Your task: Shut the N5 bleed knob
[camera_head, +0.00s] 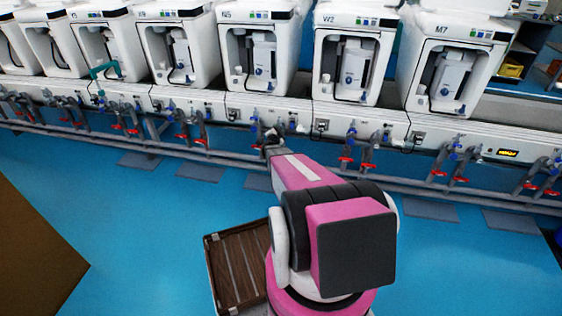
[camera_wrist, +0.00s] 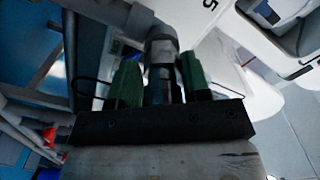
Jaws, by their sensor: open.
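The N5 unit (camera_head: 262,14) is a white machine near the top middle of the head view, its label at the upper left of its front. A small blue knob (camera_head: 259,71) shows in its open front bay; I cannot tell whether this is the bleed knob. My gripper (camera_head: 272,138) is at the bench front below this unit, small and partly hidden by my pink arm. In the wrist view, my gripper (camera_wrist: 161,85) is open, with green fingers on both sides of a dark grey cylindrical fitting. I cannot tell whether they touch it.
Similar white units stand on both sides, including W2 (camera_head: 356,20) and M7 (camera_head: 450,30). Grey pipes with red-handled valves (camera_head: 362,163) run along the bench front. A brown slatted crate (camera_head: 236,270) lies on the blue floor beside my arm. A brown panel (camera_head: 35,255) is at lower left.

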